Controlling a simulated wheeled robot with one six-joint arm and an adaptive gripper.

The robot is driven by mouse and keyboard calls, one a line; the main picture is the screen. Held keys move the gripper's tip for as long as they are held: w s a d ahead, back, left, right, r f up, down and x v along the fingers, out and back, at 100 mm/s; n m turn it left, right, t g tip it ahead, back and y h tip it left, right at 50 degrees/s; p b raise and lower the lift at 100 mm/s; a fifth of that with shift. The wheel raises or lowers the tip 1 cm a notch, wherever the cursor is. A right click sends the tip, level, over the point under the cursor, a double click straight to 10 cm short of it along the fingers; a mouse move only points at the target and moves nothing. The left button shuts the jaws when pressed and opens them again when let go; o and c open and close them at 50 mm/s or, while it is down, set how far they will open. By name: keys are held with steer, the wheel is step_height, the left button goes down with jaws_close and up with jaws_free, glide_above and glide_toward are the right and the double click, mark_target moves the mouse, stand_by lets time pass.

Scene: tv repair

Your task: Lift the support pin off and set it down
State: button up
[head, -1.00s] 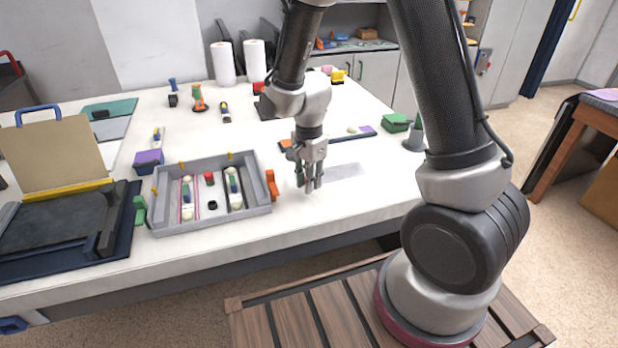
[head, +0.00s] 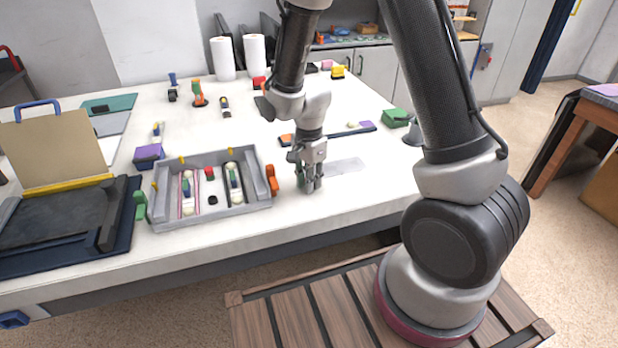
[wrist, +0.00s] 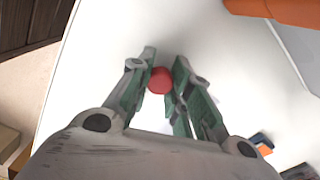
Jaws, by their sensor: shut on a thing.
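My gripper (head: 310,186) is low over the white table, just right of the grey tray. In the wrist view its fingers (wrist: 161,88) are shut on a small red round-topped piece, the support pin (wrist: 160,80). Only its red top shows between the green finger pads. In the head view the fingers hide it. I cannot tell whether its lower end touches the table.
The grey tray (head: 205,222) holds pale parts, a red piece (head: 209,174) and a black ring (head: 213,200). A pale flat strip (head: 345,166) lies to the right. The table front is clear.

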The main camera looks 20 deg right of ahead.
steer(key=shift+f, duration=0.15)
steer(key=o, duration=0.8)
steer(key=shift+c, duration=0.2)
step_height(320, 180, up, 12)
